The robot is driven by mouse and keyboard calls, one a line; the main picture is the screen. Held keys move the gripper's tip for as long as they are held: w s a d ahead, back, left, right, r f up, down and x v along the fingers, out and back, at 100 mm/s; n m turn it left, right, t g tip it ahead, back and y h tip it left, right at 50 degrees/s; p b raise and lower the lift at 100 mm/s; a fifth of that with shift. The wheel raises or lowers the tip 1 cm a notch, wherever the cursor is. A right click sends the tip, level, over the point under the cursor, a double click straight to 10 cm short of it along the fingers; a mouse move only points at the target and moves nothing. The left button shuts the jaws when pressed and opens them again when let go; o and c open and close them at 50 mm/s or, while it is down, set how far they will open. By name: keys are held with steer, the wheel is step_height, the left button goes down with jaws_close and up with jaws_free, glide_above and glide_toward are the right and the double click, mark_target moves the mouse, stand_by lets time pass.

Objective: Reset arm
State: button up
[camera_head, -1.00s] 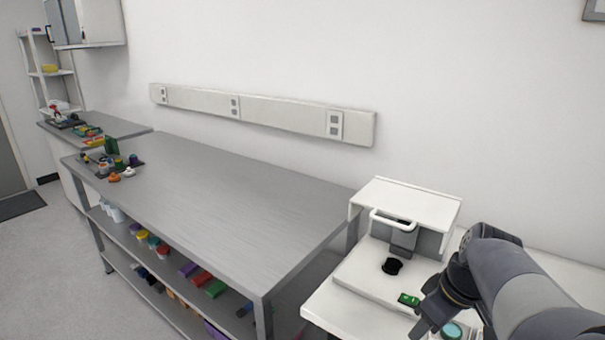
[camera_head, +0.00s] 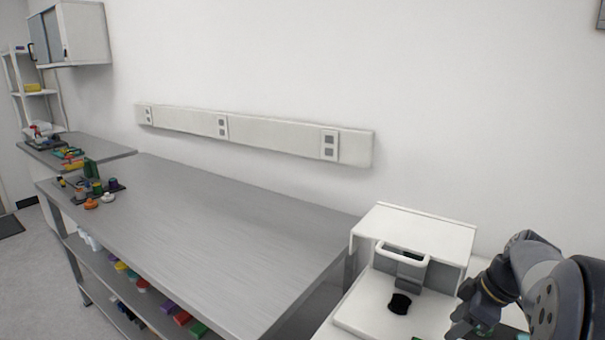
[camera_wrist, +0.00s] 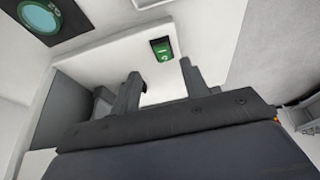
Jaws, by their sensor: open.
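My gripper (camera_wrist: 160,88) is open and empty in the wrist view, its two dark fingers apart. In the head view my gripper (camera_head: 462,325) is at the lower right, beside the front right of the white interferometer (camera_head: 420,232). The interferometer has a raised white hood, a white handle (camera_head: 403,253) and a dark round spot (camera_head: 400,303) on its base. In the wrist view a small green label or display (camera_wrist: 162,50) shows on the white base beyond the fingers. A dark plate with a round teal disc (camera_wrist: 40,14) shows at the upper left; only a sliver shows in the head view.
A long grey metal bench (camera_head: 200,220) runs left of the interferometer, mostly bare. Small coloured items (camera_head: 95,190) sit at its far left end, and several coloured boxes lie on the shelf below. A white outlet rail (camera_head: 270,137) is on the wall.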

steer(key=x, duration=0.8)
steer(key=shift+a+r, duration=0.1)
steer(key=shift+a, duration=0.1)
steer(key=shift+d, duration=0.1)
steer(key=shift+s, duration=0.15)
steer(key=shift+v, duration=1.7)
